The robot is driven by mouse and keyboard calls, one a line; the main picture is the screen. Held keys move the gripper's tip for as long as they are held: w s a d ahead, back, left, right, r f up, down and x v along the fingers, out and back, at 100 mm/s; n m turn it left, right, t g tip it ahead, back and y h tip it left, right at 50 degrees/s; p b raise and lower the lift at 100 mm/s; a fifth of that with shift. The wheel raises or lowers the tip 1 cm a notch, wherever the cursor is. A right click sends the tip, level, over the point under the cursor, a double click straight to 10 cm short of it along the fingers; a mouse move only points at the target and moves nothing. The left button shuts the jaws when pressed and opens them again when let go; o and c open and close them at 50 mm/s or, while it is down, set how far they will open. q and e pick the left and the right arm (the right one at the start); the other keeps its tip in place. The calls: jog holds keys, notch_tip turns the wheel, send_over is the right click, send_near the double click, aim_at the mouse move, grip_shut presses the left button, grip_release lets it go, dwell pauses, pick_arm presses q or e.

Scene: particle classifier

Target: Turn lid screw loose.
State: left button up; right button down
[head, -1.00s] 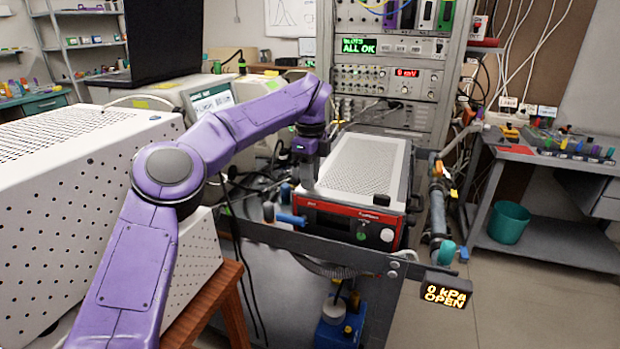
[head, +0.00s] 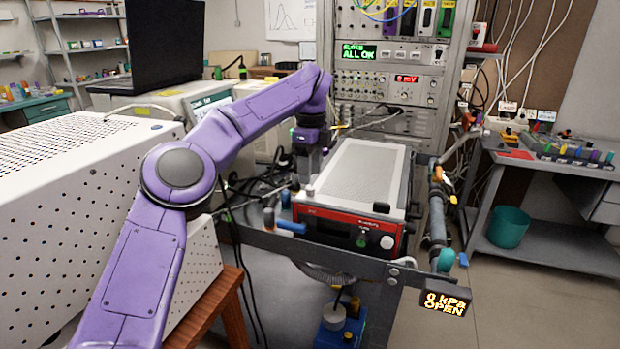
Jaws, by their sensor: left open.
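The particle classifier (head: 352,165) is a box with a pale perforated lid and a red-edged front, on a grey bench cart. A small black block (head: 381,208) sits at the lid's front right corner. I cannot make out a lid screw for certain; one may be hidden behind my gripper. My left gripper (head: 308,184) is open and points down at the lid's left edge. Its fingers are small here, and I cannot tell whether they touch the box. My right gripper is out of view.
A blue-handled valve (head: 290,227) stands by the classifier's front left. A pipe with valves (head: 437,215) runs on its right, above a sign (head: 446,303) reading 0 kPa OPEN. An instrument rack (head: 392,85) stands behind. A large white perforated case (head: 75,190) fills the left.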

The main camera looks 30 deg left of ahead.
aim_at(310, 187)
pick_arm(q)
notch_tip(310, 187, up, 6)
jog(key=p, duration=0.2)
jog(key=shift+r, duration=0.25)
